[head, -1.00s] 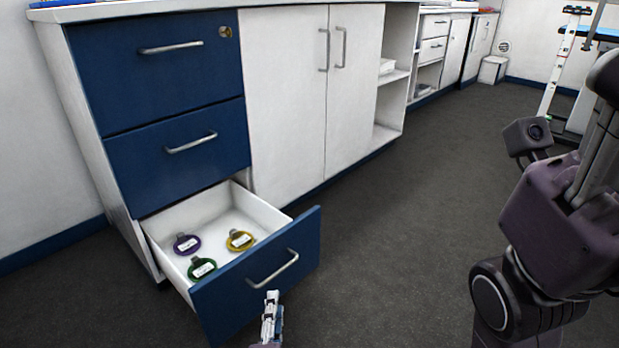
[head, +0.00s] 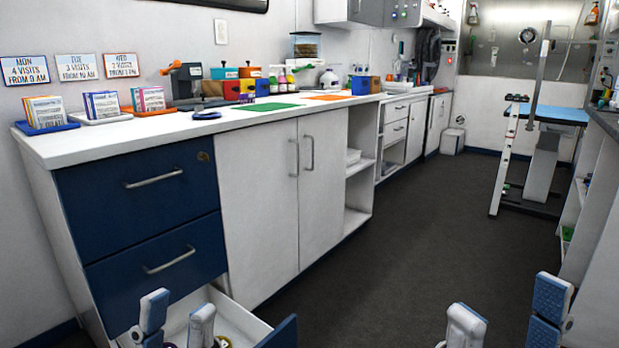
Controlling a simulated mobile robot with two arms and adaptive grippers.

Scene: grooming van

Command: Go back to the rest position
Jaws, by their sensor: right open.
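My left gripper (head: 177,322) is at the bottom left of the head view, in front of the open bottom drawer (head: 243,317). Its two fingers stand apart with nothing seen between them. My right gripper (head: 508,318) is at the bottom right, above the floor. Its fingers are wide apart and empty. The drawer is pulled out of the blue-fronted cabinet.
A long white counter (head: 120,138) carries card holders, coloured boxes, mats and a dark blue loop. The two upper blue drawers (head: 150,180) are shut. The dark floor (head: 400,250) is clear to the grooming table (head: 552,112). Shelving (head: 592,195) stands at the right.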

